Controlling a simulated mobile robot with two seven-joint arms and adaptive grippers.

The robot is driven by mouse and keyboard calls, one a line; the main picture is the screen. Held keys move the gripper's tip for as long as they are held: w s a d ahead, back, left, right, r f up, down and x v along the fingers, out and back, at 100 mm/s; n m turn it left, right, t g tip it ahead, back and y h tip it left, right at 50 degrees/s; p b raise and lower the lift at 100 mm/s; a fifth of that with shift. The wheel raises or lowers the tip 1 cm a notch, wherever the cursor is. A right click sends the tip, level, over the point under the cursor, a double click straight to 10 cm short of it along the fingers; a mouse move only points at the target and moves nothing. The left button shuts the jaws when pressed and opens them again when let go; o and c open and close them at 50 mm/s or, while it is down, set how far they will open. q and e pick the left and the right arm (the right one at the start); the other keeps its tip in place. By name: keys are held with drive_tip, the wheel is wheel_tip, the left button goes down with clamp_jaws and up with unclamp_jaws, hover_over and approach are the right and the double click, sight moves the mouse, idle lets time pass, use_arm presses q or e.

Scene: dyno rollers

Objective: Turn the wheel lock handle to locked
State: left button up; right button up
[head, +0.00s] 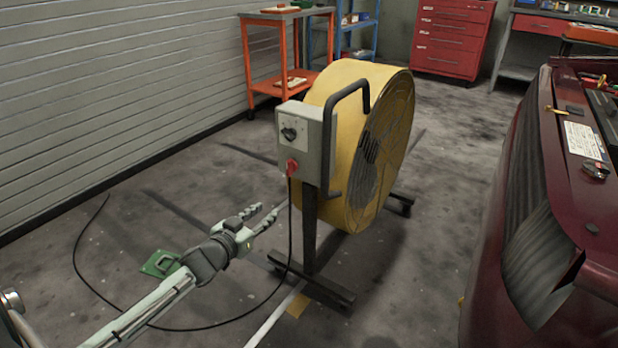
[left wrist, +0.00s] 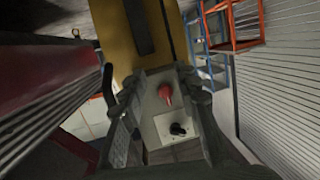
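A red handle (head: 292,167) sits low on the front of a grey control box (head: 313,130) on a yellow drum fan (head: 345,90). No label is readable, so I cannot tell for sure that it is the wheel lock handle. A black knob (head: 289,133) on a pale plate is above it. My left gripper (head: 270,213) is open and empty, below and in front of the box, apart from the handle. In the left wrist view, the red handle (left wrist: 168,93) and knob (left wrist: 178,129) appear between the spread fingers. My right gripper is not in view.
A dark red car (head: 530,220) with its bonnet open stands at the right. A black cable (head: 290,230) hangs from the box and loops over the floor. A green object (head: 160,263) lies beyond my left forearm. An orange cart (head: 278,85) stands behind.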

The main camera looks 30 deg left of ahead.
sight(287, 168)
use_arm(q)
drive_tip(key=w+r+t+h, duration=0.1)
drive_tip(key=w+r, duration=0.1)
drive_tip(key=w, duration=0.1)
drive_tip(key=w+r+h, duration=0.1)
drive_tip(key=w+r, duration=0.1)
drive_tip(key=w, duration=0.1)
drive_tip(key=w+r+m+t+h+b, duration=0.1)
drive_tip(key=w+r, duration=0.2)
drive_tip(key=shift+w+a+t, duration=0.15)
drive_tip(key=shift+w+t, duration=0.15)
drive_tip(key=shift+w, duration=0.55)
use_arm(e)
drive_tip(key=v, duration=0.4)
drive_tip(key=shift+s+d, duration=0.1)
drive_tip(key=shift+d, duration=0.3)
use_arm(q)
clamp_jaws()
